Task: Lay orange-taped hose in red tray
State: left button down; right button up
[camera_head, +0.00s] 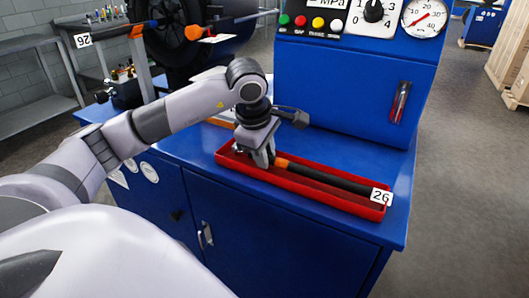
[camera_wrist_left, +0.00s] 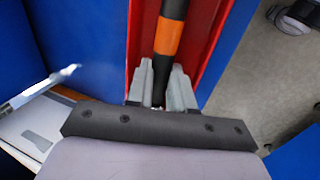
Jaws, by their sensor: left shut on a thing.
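The orange-taped hose (camera_head: 330,178) is black, with an orange band near my gripper and a white tag reading 26 at its right end. It lies lengthwise within the red tray (camera_head: 300,191), on the blue bench top. My left gripper (camera_head: 262,160) reaches down into the tray's left end and is shut on the hose. In the left wrist view the fingers (camera_wrist_left: 160,92) are around the hose just below the orange band (camera_wrist_left: 167,39), between the red tray walls (camera_wrist_left: 213,40). The hose's end behind the fingers is hidden. My right gripper is not in view.
A blue control panel (camera_head: 350,75) with buttons, a dial and a gauge rises behind the tray. Open floor lies to the right.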

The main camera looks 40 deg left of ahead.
pick_arm(q)
jog(key=shift+f+b, duration=0.4)
jog(key=shift+f, duration=0.1)
jog(key=c, duration=0.9)
grip_release()
jog(key=shift+s+f, duration=0.15)
jog(key=shift+r+p, duration=2.35)
jog(key=shift+r, duration=0.85)
jog(key=shift+f, duration=0.1)
